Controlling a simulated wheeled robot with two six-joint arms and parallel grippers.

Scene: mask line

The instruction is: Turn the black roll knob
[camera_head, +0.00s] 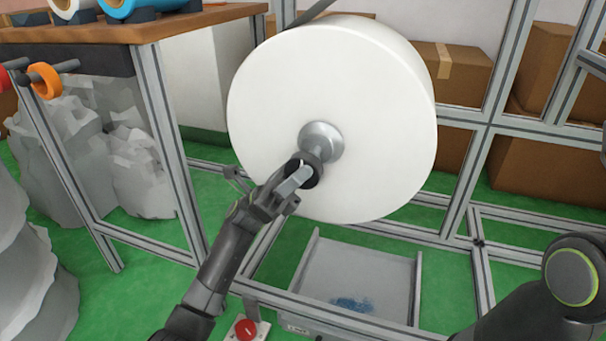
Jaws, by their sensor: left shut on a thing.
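The black roll knob (315,170) sits at the front end of a metal hub (321,141) in the middle of a large white roll (330,75). My left gripper (300,174) is at the knob and shut on it; its fingers hide part of the knob. The left arm reaches up to it from the lower middle of the view. My right gripper is out of view; only part of my right arm shows at the lower right.
A metal frame (480,120) surrounds the roll. A grey tray (355,275) lies below it. A red button (246,329) is at the bottom edge. A wooden table (140,27) with an orange knob (45,80) stands at left. Cardboard boxes (545,168) stand behind the frame.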

